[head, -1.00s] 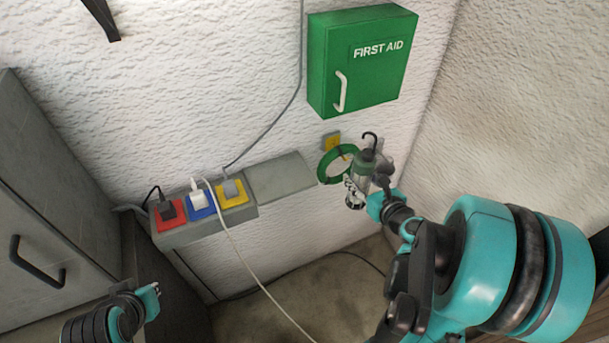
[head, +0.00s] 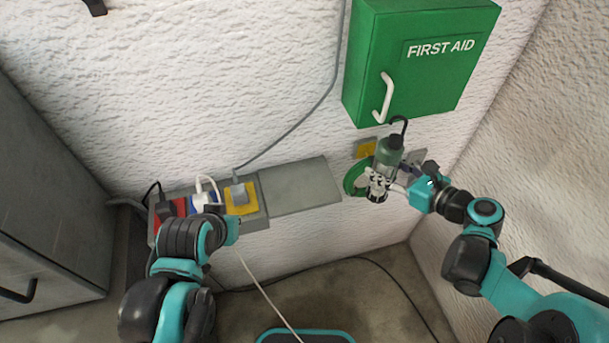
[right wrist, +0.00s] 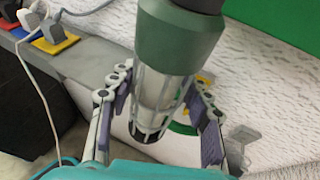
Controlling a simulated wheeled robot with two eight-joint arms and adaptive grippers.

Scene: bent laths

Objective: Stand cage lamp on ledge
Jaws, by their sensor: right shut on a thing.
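The cage lamp (head: 389,153) has a green body, a black hook on top and a clear caged lower part. It is roughly upright in the air, to the right of the grey ledge (head: 300,186) in the head view. My right gripper (head: 381,180) is shut on the lamp's caged part. In the right wrist view the lamp (right wrist: 180,45) stands between the pads of the right gripper (right wrist: 160,110), with the ledge (right wrist: 88,62) behind to the left. My left gripper (head: 230,228) is in front of the ledge's socket end; its fingers are not clearly visible.
Red, blue and yellow sockets (head: 241,198) with plugs and cables fill the ledge's left part; its right part is bare. A green first aid box (head: 425,60) hangs above. A green ring (head: 352,178) is on the wall behind the lamp. A white cable (head: 262,285) hangs down in front.

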